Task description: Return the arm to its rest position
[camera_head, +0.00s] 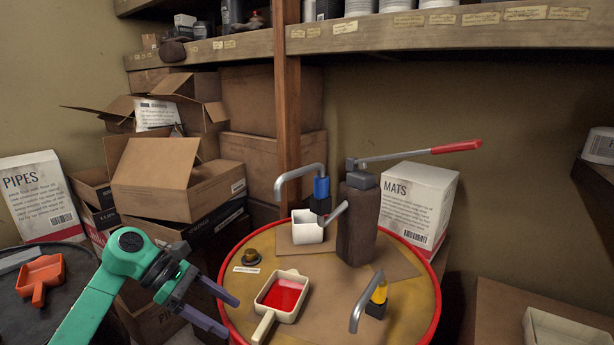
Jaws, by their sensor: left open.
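My left arm is green and comes in from the lower left. Its gripper (232,316) has two purple-grey fingers, spread apart with nothing between them. It is at the left rim of the yellow drum (340,318) with the red edge. A cream scoop (280,298) with red liquid lies on the drum just right of the fingers, apart from them as far as I can tell. My right gripper does not show.
An orange scoop (41,275) lies on a dark drum at left. Cardboard boxes (165,180) are stacked behind. A shelf (420,37) hangs above.

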